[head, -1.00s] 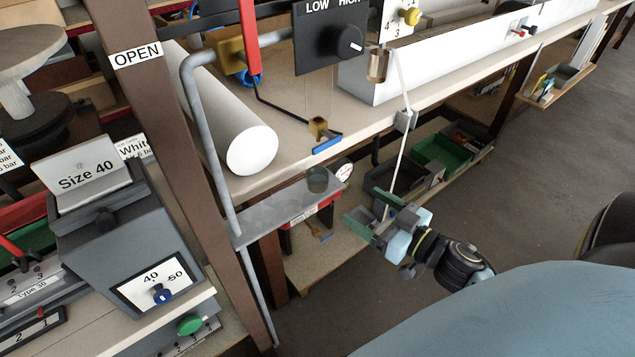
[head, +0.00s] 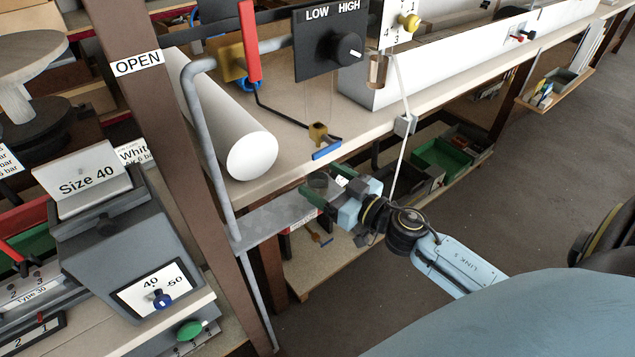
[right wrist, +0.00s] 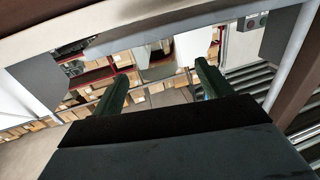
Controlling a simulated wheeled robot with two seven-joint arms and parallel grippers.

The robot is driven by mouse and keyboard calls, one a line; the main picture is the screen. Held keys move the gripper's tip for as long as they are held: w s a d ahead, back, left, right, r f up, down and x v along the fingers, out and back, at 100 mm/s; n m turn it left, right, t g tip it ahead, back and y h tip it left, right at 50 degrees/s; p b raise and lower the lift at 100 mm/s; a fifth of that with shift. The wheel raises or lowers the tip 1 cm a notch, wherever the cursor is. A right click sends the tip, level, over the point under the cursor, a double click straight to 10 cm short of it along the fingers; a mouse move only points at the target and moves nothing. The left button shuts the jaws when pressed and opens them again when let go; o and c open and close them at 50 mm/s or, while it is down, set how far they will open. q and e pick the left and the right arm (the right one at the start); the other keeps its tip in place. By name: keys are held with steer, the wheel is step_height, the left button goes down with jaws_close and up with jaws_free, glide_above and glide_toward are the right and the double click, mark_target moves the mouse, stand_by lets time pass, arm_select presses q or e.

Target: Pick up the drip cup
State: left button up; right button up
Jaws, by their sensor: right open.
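The drip cup, a small dark grey, see-through cup (head: 318,181), stands on the narrow grey shelf (head: 265,222) below the bench edge in the head view. My right gripper (head: 321,184) is open, with its green fingers beside the cup, one on the near left and one on the far right. The hand partly covers the shelf's right end. I cannot tell whether a finger touches the cup. In the right wrist view the two green fingers (right wrist: 161,72) stand wide apart; a greyish shape shows between them, but I cannot tell if it is the cup. My left gripper is not in view.
Above the cup hangs a small brass block (head: 318,132) with a blue bar (head: 327,151) at the bench edge. A grey bent pipe (head: 208,140) and a brown post (head: 165,150) stand left. A white cord (head: 400,160) hangs close behind the arm. Open floor lies right.

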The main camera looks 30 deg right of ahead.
steer(key=shift+x, duration=1.2)
steer(key=c, duration=1.1)
steer(key=shift+c, duration=0.2)
steer(key=shift+r, duration=0.15)
